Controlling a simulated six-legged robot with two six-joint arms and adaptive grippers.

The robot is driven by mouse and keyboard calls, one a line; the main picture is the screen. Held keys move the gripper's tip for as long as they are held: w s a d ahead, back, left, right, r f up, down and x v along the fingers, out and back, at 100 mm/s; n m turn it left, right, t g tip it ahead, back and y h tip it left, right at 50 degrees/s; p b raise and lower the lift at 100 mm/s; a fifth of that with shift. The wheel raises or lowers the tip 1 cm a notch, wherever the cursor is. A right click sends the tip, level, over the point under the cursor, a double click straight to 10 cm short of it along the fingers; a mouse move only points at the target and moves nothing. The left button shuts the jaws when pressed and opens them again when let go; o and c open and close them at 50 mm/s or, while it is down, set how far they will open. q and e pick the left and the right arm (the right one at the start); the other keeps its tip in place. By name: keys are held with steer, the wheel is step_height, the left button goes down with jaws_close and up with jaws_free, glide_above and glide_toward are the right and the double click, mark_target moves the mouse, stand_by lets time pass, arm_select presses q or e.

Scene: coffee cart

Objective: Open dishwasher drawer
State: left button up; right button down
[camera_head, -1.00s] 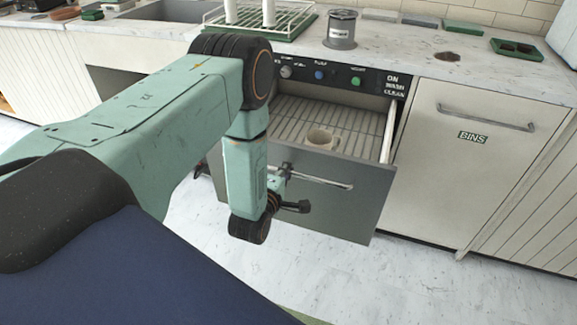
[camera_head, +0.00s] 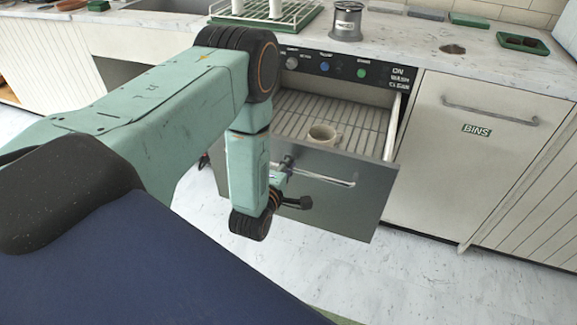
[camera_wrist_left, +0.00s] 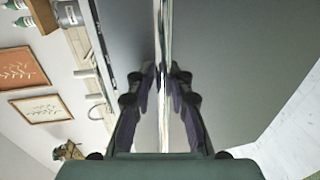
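The dishwasher drawer (camera_head: 340,200) has a grey front and stands partly pulled out below its dark control panel (camera_head: 335,67). Its wire rack shows inside, with a cream mug (camera_head: 323,134) on it. The bar handle (camera_head: 328,180) runs across the drawer front. My left gripper (camera_head: 284,166) is at the left part of this handle. In the left wrist view, the two fingers (camera_wrist_left: 163,75) close in on both sides of the shiny handle bar (camera_wrist_left: 163,115), against the grey front. My arm hides the drawer's left side. My right gripper is not in view.
A white bins door (camera_head: 480,165) with a handle stands right of the drawer. The marble counter (camera_head: 410,45) above holds a metal canister (camera_head: 346,22) and a rack on a green tray (camera_head: 300,35). The pale floor (camera_head: 420,285) in front of the drawer is clear.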

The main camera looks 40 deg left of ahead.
arm_select(q)
steer(key=shift+o, duration=1.3)
steer(key=shift+s+f, duration=0.1)
steer(key=v, duration=0.8)
steer(key=shift+r, duration=0.2)
